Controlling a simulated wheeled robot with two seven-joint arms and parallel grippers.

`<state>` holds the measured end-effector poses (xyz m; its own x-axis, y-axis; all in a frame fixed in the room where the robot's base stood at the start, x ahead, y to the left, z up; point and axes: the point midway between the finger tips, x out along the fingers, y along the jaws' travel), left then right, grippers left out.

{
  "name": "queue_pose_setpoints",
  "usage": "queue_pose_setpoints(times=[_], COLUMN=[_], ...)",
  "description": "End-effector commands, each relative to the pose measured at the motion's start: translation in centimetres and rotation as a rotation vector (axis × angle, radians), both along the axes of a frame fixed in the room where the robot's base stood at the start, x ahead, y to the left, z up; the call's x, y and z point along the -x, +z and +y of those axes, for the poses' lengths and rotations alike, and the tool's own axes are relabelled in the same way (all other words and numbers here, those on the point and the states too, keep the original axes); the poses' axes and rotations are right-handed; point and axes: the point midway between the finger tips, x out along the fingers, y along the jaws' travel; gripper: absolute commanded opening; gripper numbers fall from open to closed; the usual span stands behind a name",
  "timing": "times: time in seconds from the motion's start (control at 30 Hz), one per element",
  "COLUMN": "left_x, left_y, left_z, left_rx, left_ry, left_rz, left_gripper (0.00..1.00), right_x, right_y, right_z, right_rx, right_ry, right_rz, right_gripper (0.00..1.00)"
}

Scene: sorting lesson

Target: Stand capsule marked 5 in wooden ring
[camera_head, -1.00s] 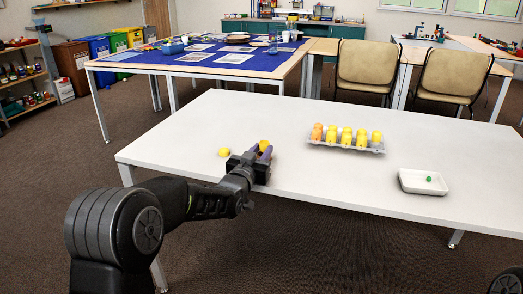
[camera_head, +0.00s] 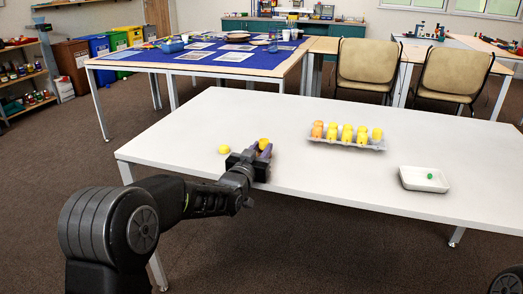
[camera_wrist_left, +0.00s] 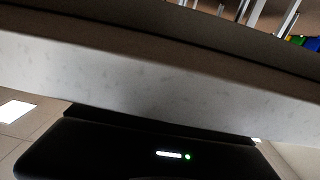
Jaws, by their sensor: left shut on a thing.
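Another yellow piece (camera_head: 223,149) lies on the table to the left of the gripper. A grey carton (camera_head: 372,148) farther right holds several yellow and orange capsules (camera_head: 346,132); no numbers are legible. I cannot make out a wooden ring. The left wrist view shows neither fingers nor capsule. My right gripper is out of view.
A white tray (camera_head: 424,186) with a small green thing (camera_head: 429,176) stands at the right of the white table (camera_head: 330,180). The table between gripper, carton and tray is clear. Two chairs (camera_head: 365,65) and a blue-covered table (camera_head: 215,62) stand behind.

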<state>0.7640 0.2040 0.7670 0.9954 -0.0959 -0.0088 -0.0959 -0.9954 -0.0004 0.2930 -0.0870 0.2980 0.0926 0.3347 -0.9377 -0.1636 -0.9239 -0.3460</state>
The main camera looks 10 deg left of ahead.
Motion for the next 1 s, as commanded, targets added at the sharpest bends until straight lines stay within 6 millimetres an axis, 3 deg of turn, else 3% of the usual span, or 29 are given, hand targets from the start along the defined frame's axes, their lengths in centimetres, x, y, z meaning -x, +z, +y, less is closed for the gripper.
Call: queue_pose_setpoints(times=[1.0], left_x=[-0.01], left_y=[-0.02], left_z=[-0.05], left_rx=[0.000], left_ry=[-0.001], left_rz=[0.000], left_gripper=[0.03], right_x=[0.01], right_y=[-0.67], right_z=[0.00], right_rx=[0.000], right_ry=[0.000], right_rz=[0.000], right_gripper=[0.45])
